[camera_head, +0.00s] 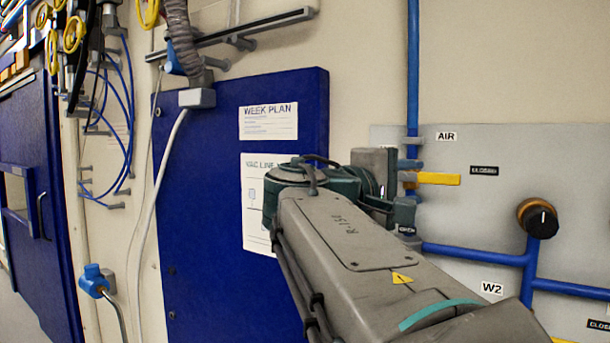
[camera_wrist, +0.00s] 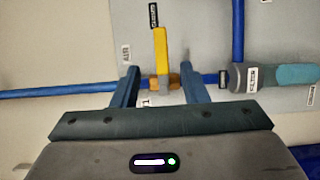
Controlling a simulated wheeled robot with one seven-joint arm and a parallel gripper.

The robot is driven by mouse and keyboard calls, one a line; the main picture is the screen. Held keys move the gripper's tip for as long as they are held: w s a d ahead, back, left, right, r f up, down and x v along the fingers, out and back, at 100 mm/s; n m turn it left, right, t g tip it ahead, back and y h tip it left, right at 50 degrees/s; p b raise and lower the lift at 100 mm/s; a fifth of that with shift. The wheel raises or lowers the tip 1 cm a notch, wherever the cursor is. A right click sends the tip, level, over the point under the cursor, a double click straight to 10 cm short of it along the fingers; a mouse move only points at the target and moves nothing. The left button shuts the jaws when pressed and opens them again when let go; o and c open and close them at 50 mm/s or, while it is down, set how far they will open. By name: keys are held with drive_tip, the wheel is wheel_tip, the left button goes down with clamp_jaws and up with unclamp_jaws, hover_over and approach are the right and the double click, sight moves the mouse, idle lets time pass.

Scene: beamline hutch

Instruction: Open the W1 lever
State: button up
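A yellow lever (camera_head: 438,179) sticks out to the right from a blue pipe, below an AIR label, toward a CLOSED label. In the wrist view the yellow lever (camera_wrist: 160,50) points up, with a dark label (camera_wrist: 153,14) by its tip. A dark OPEN label (camera_head: 407,230) is lower on the pipe. My gripper (camera_wrist: 160,75) is open, its blue-grey fingers on either side of the lever's base, with gaps visible. A partly hidden white label (camera_wrist: 147,101) near the base shows only a 1. I cannot read a full W1 label.
A W2 label (camera_head: 492,287) sits below a horizontal blue pipe (camera_head: 470,254). A round brown-and-black knob (camera_head: 538,218) projects at right. A grey-and-teal body (camera_wrist: 275,77) lies right of the fingers in the wrist view. A blue panel (camera_head: 200,220) with papers is behind my arm.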

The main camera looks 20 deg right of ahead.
sight(442, 179)
drive_tip(key=p+x, duration=0.2)
drive_tip(key=x, duration=1)
drive_tip(key=shift+d+f+p, duration=0.1)
drive_tip(key=shift+d+p, duration=0.05)
drive_tip(key=shift+p, duration=0.2)
clamp_jaws()
